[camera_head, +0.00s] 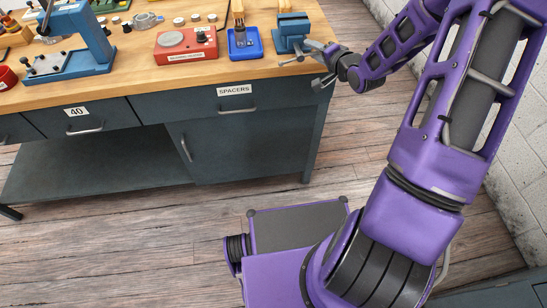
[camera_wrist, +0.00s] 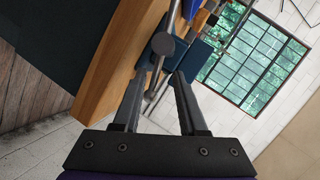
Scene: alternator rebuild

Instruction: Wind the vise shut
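The blue bench vise (camera_head: 292,28) stands at the right front corner of the wooden bench. Its grey screw and handle bar stick out from the front, low on the vise. In the wrist view the vise is a dark blue block (camera_wrist: 194,60), and the grey handle bar (camera_wrist: 157,76) with a round end runs between my fingers. My gripper (camera_head: 312,64) is at the front of the vise, just off the bench edge. In the wrist view its two fingers (camera_wrist: 160,78) are apart on either side of the bar. Whether either finger touches it is unclear. The jaw gap is hard to see.
A blue bin (camera_head: 245,54) and a red device (camera_head: 187,58) stand left of the vise. A blue press (camera_head: 95,60) is farther left. The bench front with the SPACERS drawer (camera_head: 235,107) lies below my gripper. Open floor lies right of the bench.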

